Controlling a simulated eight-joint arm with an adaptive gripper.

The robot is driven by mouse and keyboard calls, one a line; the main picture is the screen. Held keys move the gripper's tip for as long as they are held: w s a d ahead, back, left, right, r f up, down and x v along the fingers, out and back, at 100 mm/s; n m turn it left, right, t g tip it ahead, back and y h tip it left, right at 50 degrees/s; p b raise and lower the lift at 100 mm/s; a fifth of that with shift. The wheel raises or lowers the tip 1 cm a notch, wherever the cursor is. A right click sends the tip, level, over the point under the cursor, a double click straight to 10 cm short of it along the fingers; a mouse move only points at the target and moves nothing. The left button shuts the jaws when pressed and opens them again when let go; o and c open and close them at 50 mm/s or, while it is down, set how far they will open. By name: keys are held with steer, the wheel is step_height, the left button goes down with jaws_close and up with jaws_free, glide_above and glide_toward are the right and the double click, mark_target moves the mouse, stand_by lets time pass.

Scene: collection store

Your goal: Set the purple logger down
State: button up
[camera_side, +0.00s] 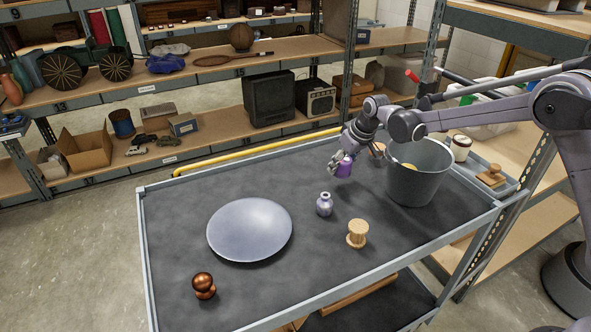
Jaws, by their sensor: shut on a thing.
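The purple logger (344,168) is a small purple piece in my gripper (339,166) in the side view. My gripper is shut on it, above the dark top of the cart (175,265), between the metal bucket and the small silvery vase. I cannot tell exactly how high the logger is above the surface. The fingers hide part of it.
A grey bucket (417,178) stands right of my gripper. A silvery vase (324,204), a wooden spool (357,234), a large round plate (249,230) and a copper-brown knobbed object (204,285) stand on the cart. Another light wooden piece (377,149) is behind the gripper. The front middle is clear.

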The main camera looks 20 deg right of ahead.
mark_target(341, 173)
steer(key=shift+f, duration=1.9)
steer(key=shift+f, duration=0.1)
steer(key=o, duration=1.2)
steer(key=a+v, duration=0.1)
steer(key=v, duration=1.1)
steer(key=s+d+r+m+t, duration=0.1)
steer(key=s+r, duration=0.3)
steer(key=s, duration=0.3)
steer(key=s+d+r, duration=0.1)
steer(key=s+r, duration=0.3)
steer(key=s, duration=0.3)
steer(key=s+f, duration=0.2)
steer(key=s, duration=0.5)
steer(key=s+d+f+m+t, duration=0.1)
steer(key=s, duration=0.7)
steer(key=shift+f+t+h, duration=0.3)
steer(key=shift+f+h, duration=0.05)
steer(key=shift+h, duration=0.05)
